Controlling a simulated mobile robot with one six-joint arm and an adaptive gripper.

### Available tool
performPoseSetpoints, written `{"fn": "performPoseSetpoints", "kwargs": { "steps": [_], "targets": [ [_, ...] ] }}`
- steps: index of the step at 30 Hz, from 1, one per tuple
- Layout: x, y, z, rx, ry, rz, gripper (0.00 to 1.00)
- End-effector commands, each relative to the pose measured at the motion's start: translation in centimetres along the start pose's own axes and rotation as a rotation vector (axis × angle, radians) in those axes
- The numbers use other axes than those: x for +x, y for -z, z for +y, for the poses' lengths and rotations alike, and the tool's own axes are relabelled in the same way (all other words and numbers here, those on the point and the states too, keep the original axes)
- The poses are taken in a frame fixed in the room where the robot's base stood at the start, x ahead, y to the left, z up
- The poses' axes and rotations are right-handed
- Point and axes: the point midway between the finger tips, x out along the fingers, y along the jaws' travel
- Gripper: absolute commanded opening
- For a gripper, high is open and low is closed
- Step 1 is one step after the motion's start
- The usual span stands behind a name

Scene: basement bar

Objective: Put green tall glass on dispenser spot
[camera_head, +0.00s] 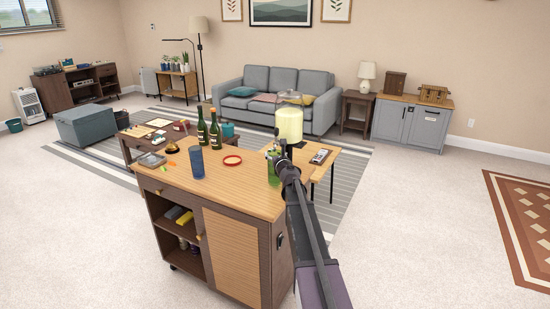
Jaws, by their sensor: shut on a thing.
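The green tall glass (273,174) is at the right end of the wooden cart top. My gripper (276,153) is at the upper part of the glass and shut on it, partly hidden by my arm. The glass looks upright; I cannot tell whether its base touches the cart top. A drink dispenser with pale yellow liquid (289,122) stands just behind and right of the glass. Its lower part and the spot under its tap are hidden by my arm and gripper.
On the cart top (235,190) are a blue tall glass (196,162), a red ring (232,160), two dark green bottles (215,131) and a grey tray (152,160). A light wooden table (318,172) adjoins behind right. The cart's front middle is clear.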

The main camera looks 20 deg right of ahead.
Motion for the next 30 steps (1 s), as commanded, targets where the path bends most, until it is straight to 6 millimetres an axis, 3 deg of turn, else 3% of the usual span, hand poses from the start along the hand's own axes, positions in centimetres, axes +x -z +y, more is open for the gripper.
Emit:
{"fn": "performPoseSetpoints", "kwargs": {
  "steps": [1,6,23,24,25,30],
  "targets": [
    [0.8,0.3,0.0,0.0,0.0,0.0,0.23],
    [0.3,1.5,0.0,0.0,0.0,0.0,0.23],
    [0.3,1.9,-0.1,0.0,0.001,0.0,0.23],
    [0.3,1.8,-0.1,0.0,0.001,0.0,0.96],
    [0.3,1.8,-0.1,0.0,0.001,0.0,1.0],
    [0.3,1.8,-0.1,0.0,0.001,0.0,1.0]
  ]
}}
